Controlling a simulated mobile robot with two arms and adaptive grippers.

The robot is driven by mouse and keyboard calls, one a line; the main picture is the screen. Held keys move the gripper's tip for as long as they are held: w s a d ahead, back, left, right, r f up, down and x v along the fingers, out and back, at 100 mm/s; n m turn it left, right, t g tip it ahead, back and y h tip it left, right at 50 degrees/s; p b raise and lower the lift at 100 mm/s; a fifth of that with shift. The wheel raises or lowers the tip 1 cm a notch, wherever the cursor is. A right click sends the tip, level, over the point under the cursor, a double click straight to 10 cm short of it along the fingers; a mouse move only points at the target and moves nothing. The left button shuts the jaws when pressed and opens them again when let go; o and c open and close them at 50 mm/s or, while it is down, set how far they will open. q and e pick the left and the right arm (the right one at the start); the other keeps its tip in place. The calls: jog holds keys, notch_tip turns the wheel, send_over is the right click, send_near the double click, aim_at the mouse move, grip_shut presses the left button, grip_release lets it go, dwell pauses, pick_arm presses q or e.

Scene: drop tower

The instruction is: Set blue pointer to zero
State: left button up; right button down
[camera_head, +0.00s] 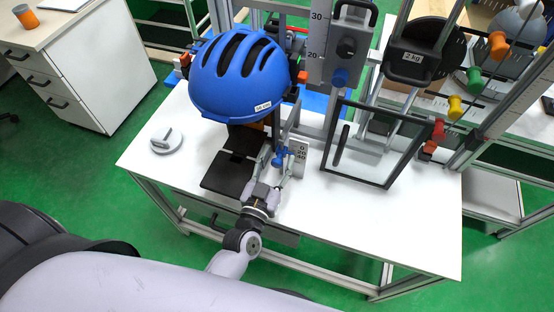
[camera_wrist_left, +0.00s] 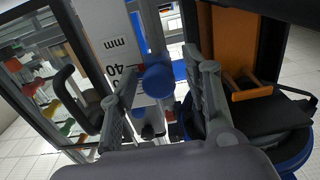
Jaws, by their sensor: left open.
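In the left wrist view the blue pointer (camera_wrist_left: 158,80) shows as a round knob right of the scale (camera_wrist_left: 117,55), marked "mm" and "40". Its exact reading cannot be told. My left gripper (camera_head: 276,175) is open in front of the pointer. In the wrist view its fingers (camera_wrist_left: 163,76) lie on either side of the knob; contact cannot be told. My right gripper is not seen.
A blue helmet (camera_head: 238,80) hangs above and left of the gripper. A glass door with a dark frame (camera_head: 362,176) stands to the right. A taller scale with a blue knob (camera_head: 339,76) is behind. A round grey piece (camera_head: 167,142) lies on the white table (camera_head: 335,225), whose front is clear.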

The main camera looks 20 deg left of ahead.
pick_arm(q)
grip_shut()
dwell(0.5)
dwell(0.3)
